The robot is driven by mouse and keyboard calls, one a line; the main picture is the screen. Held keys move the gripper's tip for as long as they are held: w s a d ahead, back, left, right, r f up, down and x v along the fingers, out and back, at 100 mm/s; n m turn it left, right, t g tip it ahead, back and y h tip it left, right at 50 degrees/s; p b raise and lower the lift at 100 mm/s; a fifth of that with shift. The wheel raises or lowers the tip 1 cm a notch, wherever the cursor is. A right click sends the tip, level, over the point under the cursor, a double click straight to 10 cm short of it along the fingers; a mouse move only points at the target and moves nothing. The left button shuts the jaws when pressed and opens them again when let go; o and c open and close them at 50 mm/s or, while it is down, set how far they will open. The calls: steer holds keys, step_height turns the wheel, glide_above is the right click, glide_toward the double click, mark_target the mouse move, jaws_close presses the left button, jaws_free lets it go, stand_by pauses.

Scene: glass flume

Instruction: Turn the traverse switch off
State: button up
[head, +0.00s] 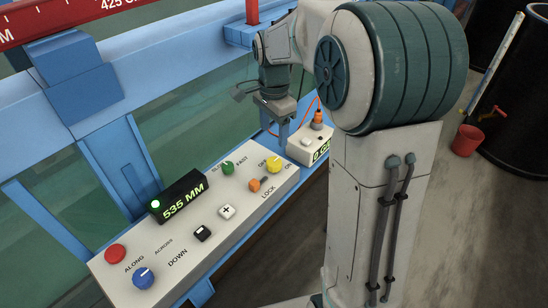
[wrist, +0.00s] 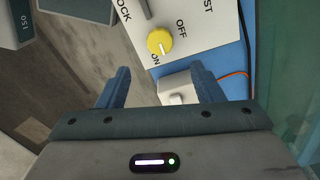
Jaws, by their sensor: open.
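The yellow knob (head: 273,164) marked OFF and ON sits at the far right end of the white control panel (head: 190,262). In the wrist view the yellow knob (wrist: 160,42) is fully visible, and its white pointer line is directed toward the ON side, away from OFF. My gripper (head: 282,130) is above and beyond that end of the panel, apart from the knob. In the wrist view my gripper (wrist: 160,74) is open and empty, and the knob appears beyond the gap between its fingers.
The panel also carries an orange lock lever (head: 254,185), a green knob (head: 227,168), a blue knob (head: 143,278), a red button (head: 115,253) and a lit 535 MM display (head: 179,195). A small white box (head: 303,152) with an orange cable stands beyond the panel. Blue flume framing (head: 190,92) runs behind.

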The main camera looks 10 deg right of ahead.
mark_target(274, 162)
step_height(274, 162, down, 11)
steer(key=shift+r+p, duration=0.15)
steer(key=shift+p, duration=0.35)
steer(key=c, duration=1)
